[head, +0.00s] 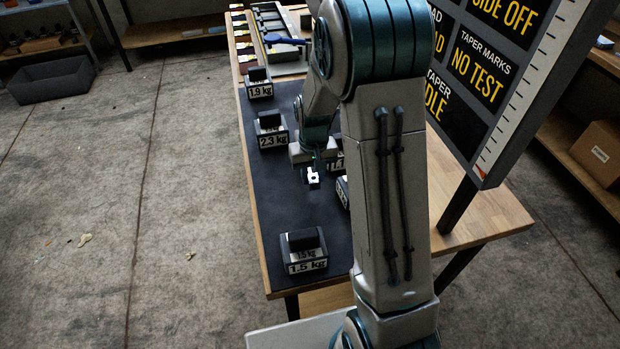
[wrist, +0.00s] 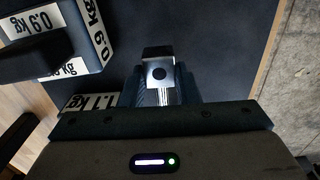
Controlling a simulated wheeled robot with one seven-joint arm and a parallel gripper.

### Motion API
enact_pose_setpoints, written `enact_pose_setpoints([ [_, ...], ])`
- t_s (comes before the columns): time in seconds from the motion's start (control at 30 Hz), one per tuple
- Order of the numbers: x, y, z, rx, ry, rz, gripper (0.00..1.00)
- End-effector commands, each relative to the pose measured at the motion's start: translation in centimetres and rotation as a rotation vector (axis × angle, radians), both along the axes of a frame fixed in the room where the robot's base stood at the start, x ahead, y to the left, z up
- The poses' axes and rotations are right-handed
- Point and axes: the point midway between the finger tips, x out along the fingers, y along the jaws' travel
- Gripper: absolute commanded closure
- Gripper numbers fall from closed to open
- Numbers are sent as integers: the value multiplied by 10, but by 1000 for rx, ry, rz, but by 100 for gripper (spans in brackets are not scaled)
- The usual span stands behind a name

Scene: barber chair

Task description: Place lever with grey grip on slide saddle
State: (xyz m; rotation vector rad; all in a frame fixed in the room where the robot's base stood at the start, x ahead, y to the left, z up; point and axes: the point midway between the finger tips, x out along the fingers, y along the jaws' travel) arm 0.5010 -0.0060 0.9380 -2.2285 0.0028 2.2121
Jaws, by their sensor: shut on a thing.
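My gripper (head: 312,172) is over the dark mat, between the labelled weights. In the wrist view my gripper (wrist: 160,96) is shut on a small bright metal piece (wrist: 160,88) with a dark round spot and a dark far end. The piece also shows as a small white shape (head: 313,179) at the fingertips in the head view. Its rear is hidden between the fingers, and I cannot tell whether it has a grey grip. I cannot make out a slide saddle in either view.
Labelled weights stand on the mat (head: 262,195), including 1.9 kg (head: 259,86), 2.3 kg (head: 271,132) and 1.5 kg (head: 303,252). A 0.9 kg block (wrist: 75,42) is close at left. A tray (head: 263,30) and blue-handled item (head: 284,41) are behind. A sign (head: 485,80) stands right.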

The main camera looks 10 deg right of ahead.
Motion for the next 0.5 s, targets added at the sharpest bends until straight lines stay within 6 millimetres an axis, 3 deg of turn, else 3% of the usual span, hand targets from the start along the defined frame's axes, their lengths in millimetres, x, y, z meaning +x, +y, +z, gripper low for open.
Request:
enact_pose_setpoints([
  [0.5,0,3,-45,1,-2,3,100],
])
